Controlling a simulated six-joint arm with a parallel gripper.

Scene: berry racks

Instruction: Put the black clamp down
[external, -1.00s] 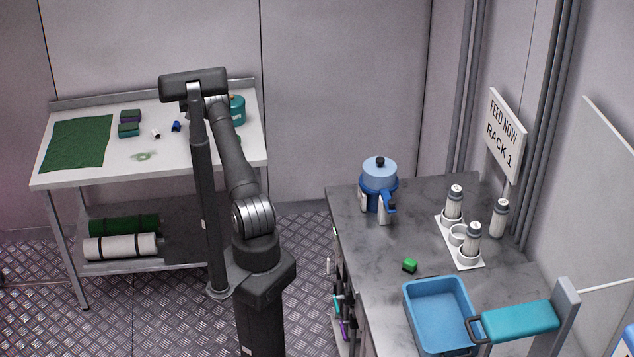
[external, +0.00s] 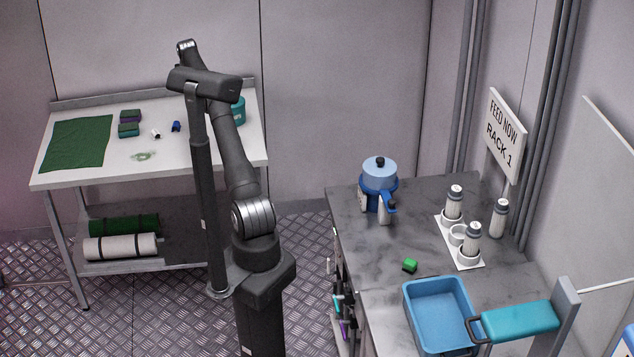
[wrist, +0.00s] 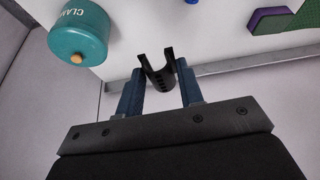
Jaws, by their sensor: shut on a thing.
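The black clamp (wrist: 157,70) is a small open C-shaped clip between the two blue fingers of my gripper (wrist: 161,90) in the wrist view. My gripper is shut on it. The clamp appears over the white table's edge (wrist: 240,68), held up rather than resting. A teal canister (wrist: 78,36) with partly visible lettering starting "CLAM" stands at the upper left of the wrist view. It also shows partly behind my arm in the external view (external: 238,111). My fingers and the clamp cannot be made out in the external view.
The white table (external: 195,160) holds a green cloth (external: 76,143), two sponge-like blocks (external: 129,130), and a small blue item (external: 176,126). Its front middle is mostly clear. On the right, a grey counter (external: 370,255) carries a blue pot (external: 379,185) and a blue bin (external: 436,291).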

